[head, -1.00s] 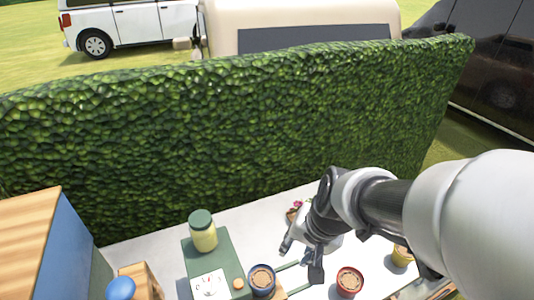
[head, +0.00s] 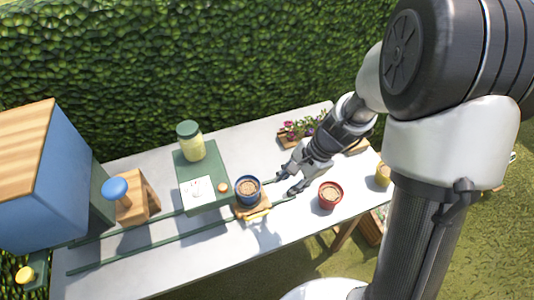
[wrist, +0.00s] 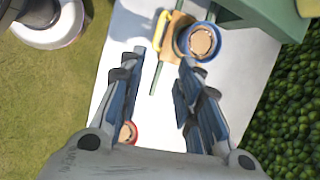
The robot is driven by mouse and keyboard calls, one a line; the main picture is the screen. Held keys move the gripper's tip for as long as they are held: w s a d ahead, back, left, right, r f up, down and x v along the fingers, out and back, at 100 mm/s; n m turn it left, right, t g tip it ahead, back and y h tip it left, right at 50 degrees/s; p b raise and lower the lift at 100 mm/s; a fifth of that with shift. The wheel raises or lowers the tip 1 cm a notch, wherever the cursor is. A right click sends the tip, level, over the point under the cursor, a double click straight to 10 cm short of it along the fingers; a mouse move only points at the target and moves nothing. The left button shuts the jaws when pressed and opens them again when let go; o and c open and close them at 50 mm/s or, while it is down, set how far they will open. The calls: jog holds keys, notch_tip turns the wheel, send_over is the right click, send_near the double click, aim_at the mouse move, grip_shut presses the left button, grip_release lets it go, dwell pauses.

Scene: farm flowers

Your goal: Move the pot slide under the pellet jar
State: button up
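The pot slide (head: 254,209) is a small wooden board with a yellow handle (wrist: 161,30) along its edge. A blue pot (head: 247,189) of brown pellets stands on it, also seen in the wrist view (wrist: 201,41). It sits on green rails (head: 150,241), beside a green stand (head: 218,162). The pellet jar (head: 190,143), yellow with a green lid, stands on top of that stand at the back. My gripper (head: 283,185) is just right of the blue pot, apart from the slide. Its fingers (wrist: 160,82) are spread and empty in the wrist view.
A red pot (head: 330,194) stands right of my gripper, a yellow pot (head: 383,174) farther right. A flower tray (head: 301,131) lies behind. A wooden block with a blue knob (head: 115,188) and a blue box (head: 45,190) stand left. A hedge (head: 250,60) closes the back.

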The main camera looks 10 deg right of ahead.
aim_at(261, 214)
jog(key=shift+m, duration=0.4)
jog(key=b+x, duration=0.3)
jog(key=x, duration=0.6)
jog(key=b+x, duration=0.3)
jog(key=x, duration=0.7)
jog(key=shift+s+d+f, duration=0.15)
jog(key=shift+d, duration=0.05)
jog(key=shift+c, duration=0.5)
grip_shut()
